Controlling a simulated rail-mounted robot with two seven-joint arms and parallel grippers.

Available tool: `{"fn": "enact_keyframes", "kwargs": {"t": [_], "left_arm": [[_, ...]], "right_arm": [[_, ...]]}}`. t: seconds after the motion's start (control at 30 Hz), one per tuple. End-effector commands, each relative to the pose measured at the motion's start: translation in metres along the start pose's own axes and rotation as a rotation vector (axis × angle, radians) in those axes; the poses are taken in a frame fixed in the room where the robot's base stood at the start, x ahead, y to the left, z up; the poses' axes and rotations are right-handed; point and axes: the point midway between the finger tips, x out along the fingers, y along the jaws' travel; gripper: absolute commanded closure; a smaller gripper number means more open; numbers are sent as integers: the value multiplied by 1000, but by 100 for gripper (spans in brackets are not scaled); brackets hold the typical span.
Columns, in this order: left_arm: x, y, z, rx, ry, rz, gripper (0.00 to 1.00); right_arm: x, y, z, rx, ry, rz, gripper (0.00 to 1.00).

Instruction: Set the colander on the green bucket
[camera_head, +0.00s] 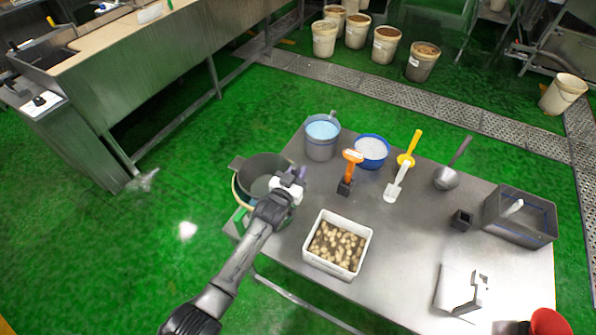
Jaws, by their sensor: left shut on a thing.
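The colander (258,166) is a dark grey, wide bowl with side handles at the left end of the steel table. It is over the green bucket (243,221), whose green side and pale rim show below and to the left. I cannot tell whether the colander rests on the rim or hangs just above it. My left gripper (296,179) is shut on the colander at its right side. The gripper and arm hide the front of the colander and part of the bucket. My right gripper is not in view.
The steel table (400,245) holds a white bin of pale lumps (338,243), a grey bucket (321,139), a blue bowl (371,151), an orange-handled tool (351,168), a yellow-handled scoop (405,172), a ladle (449,177) and a grey tub (520,218). Floor left of the table is clear.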

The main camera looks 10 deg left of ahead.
Motion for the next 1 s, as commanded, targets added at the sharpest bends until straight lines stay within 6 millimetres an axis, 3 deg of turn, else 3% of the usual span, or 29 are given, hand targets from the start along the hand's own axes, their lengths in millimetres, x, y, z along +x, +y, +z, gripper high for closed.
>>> {"fn": "enact_keyframes", "kwargs": {"t": [0.77, 0.8, 1.0], "left_arm": [[0, 0, 18, 1, 2, 0, 100], [0, 0, 17, 1, 2, 0, 76], [0, 0, 17, 1, 1, 0, 57]], "right_arm": [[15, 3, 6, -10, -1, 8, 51], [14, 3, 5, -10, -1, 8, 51], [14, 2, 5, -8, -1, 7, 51]]}}
